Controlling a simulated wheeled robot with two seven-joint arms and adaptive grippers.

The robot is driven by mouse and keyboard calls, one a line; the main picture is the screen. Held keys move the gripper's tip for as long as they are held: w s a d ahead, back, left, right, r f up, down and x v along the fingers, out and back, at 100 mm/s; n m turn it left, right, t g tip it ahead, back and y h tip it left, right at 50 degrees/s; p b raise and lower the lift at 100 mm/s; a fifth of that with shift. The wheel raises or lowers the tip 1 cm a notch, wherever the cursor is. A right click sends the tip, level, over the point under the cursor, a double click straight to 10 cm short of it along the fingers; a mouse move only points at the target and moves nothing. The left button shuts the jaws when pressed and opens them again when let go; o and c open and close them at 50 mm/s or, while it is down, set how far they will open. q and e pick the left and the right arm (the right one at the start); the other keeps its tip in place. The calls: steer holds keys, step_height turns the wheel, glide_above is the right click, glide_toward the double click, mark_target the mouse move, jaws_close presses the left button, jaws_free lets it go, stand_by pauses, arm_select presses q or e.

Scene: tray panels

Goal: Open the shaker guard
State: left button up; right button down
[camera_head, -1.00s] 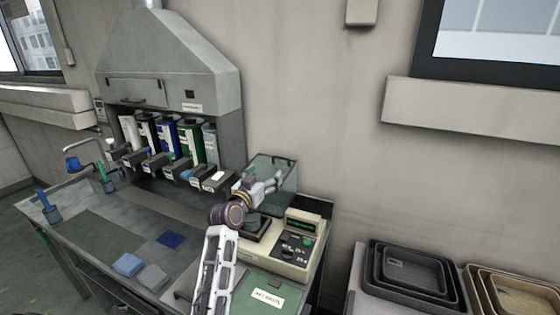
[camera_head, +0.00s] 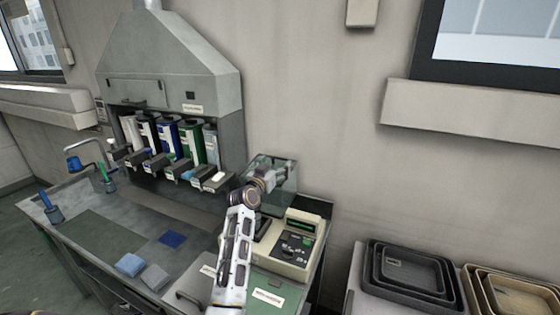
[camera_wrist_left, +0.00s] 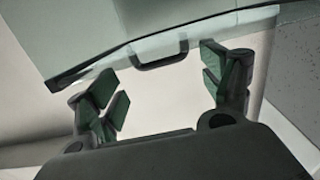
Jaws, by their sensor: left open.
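The shaker guard (camera_head: 289,168) is a clear, greenish box-like cover at the back of the beige shaker (camera_head: 293,254). In the left wrist view the guard's glass panel (camera_wrist_left: 95,25) has a pale lower edge with a small dark handle (camera_wrist_left: 160,56). My left gripper (camera_head: 281,178) is at the guard, partly blurred against the glass. In the left wrist view the left gripper (camera_wrist_left: 160,82) is open and empty, its green-padded fingers to either side of the handle. Whether they touch the panel is unclear. My right gripper is out of view.
The shaker's control panel (camera_head: 296,243) stands right of my arm. A hooded dispenser (camera_head: 170,85) with several coloured canisters is at the left. Blue and grey sponges (camera_head: 129,264) lie on the bench front. Stacked black trays (camera_head: 410,291) are at the right.

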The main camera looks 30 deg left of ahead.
mark_target(281, 159)
arm_select(q)
steer(key=shift+w+a+p, duration=0.15)
steer(key=shift+w+p, duration=0.15)
steer(key=shift+w, duration=2.05)
